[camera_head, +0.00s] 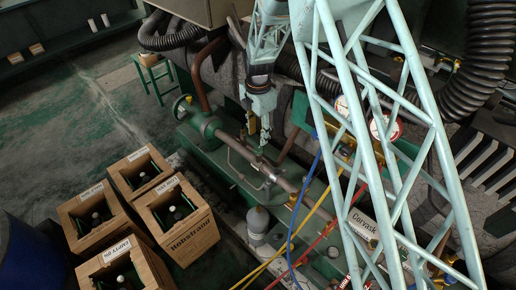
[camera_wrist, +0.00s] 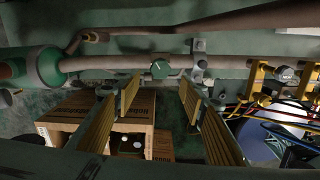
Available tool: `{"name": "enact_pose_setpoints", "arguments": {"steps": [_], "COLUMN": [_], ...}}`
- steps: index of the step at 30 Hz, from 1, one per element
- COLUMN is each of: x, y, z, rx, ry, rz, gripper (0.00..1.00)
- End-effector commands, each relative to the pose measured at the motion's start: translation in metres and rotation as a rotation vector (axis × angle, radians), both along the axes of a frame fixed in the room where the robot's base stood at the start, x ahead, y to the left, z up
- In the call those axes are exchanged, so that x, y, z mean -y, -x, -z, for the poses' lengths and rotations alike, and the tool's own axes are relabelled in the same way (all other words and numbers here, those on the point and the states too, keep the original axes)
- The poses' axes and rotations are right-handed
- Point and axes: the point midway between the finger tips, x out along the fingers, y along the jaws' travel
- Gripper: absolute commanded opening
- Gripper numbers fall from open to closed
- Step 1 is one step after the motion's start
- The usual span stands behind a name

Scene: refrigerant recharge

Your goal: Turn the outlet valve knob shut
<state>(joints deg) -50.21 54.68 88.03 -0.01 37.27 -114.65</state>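In the wrist view, a small round green knob (camera_wrist: 160,69) sits on a horizontal pipe (camera_wrist: 110,63). It lies ahead of the gap between the fingers of my gripper (camera_wrist: 160,98), apart from both. The two fingers with yellowish ribbed pads are spread, and nothing is held between them. In the head view, my gripper (camera_head: 258,135) hangs just above the pipe (camera_head: 240,151). The green knob cannot be made out there, as the gripper and pipe fittings crowd that spot.
Wooden crates with bottles (camera_head: 190,222) stand on the floor at the left. A pipe bracket (camera_wrist: 197,70) stands close right of the knob. A green flange (camera_wrist: 46,66) is at the left.

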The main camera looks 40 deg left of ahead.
Motion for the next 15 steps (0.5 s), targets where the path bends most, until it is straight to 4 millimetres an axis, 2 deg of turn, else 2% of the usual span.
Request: {"name": "enact_pose_setpoints", "arguments": {"steps": [3,15], "x": [0.001,0.0], "y": [0.0,0.0], "z": [0.018,0.067], "rx": [-0.001,0.0], "ry": [0.002,0.001], "rz": [0.0,0.0], "gripper": [0.38,0.38]}}
